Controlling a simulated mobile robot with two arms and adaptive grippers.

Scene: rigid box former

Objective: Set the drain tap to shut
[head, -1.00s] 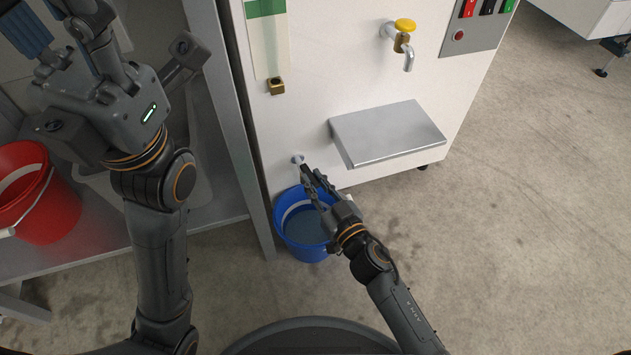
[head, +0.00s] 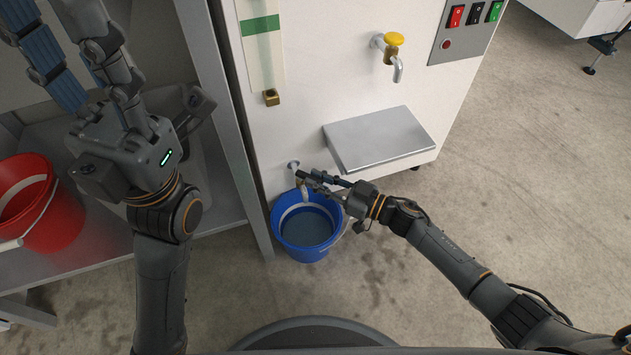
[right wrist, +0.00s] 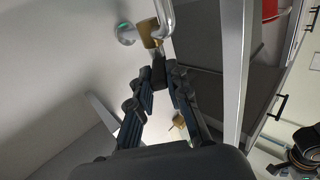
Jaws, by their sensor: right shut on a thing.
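The drain tap (head: 304,189) sits low on the white machine's front, its short spout above the blue bucket (head: 308,254). In the right wrist view its brass body (right wrist: 148,30) and chrome pipe show at the top. My right gripper (head: 308,178) comes in from the right and is shut on the tap's dark handle (right wrist: 158,72). The fingers partly hide the handle, so its exact angle is hard to read in the head view. My left gripper (head: 55,25) is raised at the upper left, fingers apart and empty, tips near the picture edge.
A metal shelf (head: 378,137) juts out above and right of the drain tap. A yellow-handled tap (head: 393,39) is higher up. A rack post (head: 235,140) stands close on the left, with a red bucket (head: 62,225) beyond it.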

